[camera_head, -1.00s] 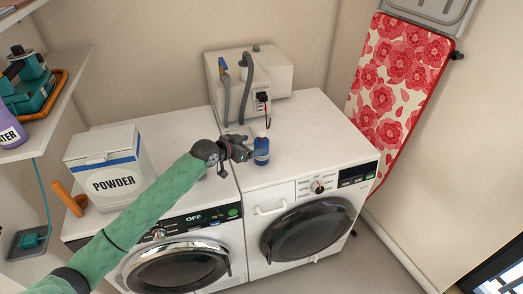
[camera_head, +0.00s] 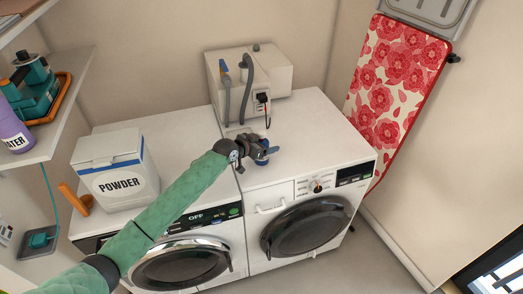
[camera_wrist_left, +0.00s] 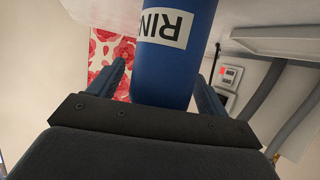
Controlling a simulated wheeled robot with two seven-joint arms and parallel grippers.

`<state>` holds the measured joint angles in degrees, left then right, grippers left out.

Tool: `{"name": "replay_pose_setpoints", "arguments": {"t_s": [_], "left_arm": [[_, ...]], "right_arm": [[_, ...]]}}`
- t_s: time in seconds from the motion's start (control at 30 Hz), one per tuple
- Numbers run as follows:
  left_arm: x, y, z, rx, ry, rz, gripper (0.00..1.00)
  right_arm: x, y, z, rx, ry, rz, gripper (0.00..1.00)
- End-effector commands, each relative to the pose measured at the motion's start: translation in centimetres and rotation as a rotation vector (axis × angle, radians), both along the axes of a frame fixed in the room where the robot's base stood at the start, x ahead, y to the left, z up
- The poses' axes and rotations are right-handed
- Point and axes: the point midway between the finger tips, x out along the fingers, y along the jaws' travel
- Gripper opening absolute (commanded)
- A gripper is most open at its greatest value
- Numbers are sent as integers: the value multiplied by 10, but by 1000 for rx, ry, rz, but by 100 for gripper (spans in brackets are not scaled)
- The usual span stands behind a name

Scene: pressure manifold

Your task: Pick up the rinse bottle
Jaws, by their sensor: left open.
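The rinse bottle is blue with a white label; in the left wrist view the bottle (camera_wrist_left: 168,82) stands between the two fingers, its label partly readable as "RIN" and upside down. In the head view it is mostly hidden behind my left gripper (camera_head: 266,151), with a little blue showing at its base (camera_head: 262,163). It is on top of the right-hand washing machine (camera_head: 310,140), near the seam with the left one. My left gripper is open, with a finger on each side of the bottle. I cannot tell whether either finger touches it. My right gripper is not in view.
A white box with hoses (camera_head: 276,80) stands behind the bottle. A powder box (camera_head: 118,182) is on the left machine. Shelves (camera_head: 62,130) with bottles are at the far left. A floral ironing board (camera_head: 392,95) leans at the right. The right machine's top is mostly clear.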

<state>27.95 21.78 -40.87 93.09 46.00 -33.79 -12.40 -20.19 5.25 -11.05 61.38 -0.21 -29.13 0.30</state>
Motion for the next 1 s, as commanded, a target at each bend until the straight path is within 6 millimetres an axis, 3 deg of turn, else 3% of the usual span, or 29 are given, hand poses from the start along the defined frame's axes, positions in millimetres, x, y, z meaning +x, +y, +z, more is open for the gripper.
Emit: {"name": "replay_pose_setpoints", "arguments": {"t_s": [0.23, 0.5, 1.0], "left_arm": [[0, 0, -1, 0, 0, 0, 76], [0, 0, 0, 0, 0, 0, 26], [1, 0, 3, 1, -1, 0, 26]], "right_arm": [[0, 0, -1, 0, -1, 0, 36], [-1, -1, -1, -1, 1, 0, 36], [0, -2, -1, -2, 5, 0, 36]]}}
